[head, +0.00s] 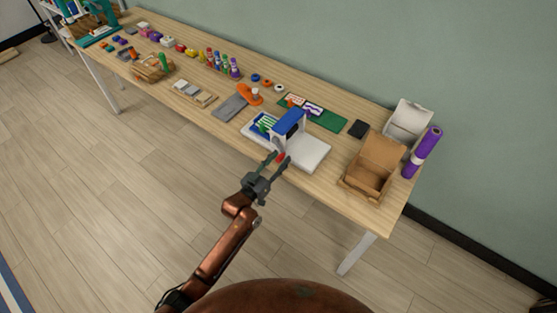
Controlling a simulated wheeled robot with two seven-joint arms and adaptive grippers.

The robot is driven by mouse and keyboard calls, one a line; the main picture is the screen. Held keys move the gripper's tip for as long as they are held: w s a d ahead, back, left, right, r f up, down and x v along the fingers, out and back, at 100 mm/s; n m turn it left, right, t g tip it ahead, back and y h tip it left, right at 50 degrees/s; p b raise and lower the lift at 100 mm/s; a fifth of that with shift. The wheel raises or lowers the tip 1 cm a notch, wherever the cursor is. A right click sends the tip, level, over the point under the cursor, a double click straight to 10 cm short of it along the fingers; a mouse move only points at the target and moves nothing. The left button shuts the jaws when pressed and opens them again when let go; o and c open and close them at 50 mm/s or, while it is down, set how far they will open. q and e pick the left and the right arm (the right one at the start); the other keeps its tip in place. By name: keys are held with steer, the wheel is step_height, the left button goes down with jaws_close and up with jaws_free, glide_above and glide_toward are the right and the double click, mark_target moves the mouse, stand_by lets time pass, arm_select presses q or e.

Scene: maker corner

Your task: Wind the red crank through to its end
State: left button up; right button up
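A press-like machine with a white base (309,152) and a blue top (289,122) stands at the front edge of the table. The red crank (281,157) shows as a small red piece on its near side. My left gripper (279,158) reaches up to it from the front. Its two fingers are apart, with the red piece between or just beyond their tips; contact cannot be made out. The rest of the crank is hidden or too small to see. My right gripper is not in view.
The long wooden table (335,184) runs along the green wall. An open cardboard box (369,179), a white box (407,122) and a purple roll (421,153) stand at right. A grey piece (230,107) and an orange tool (250,94) lie left. The floor in front is clear.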

arm_select(q)
steer(key=shift+c, duration=0.6)
jaws_close()
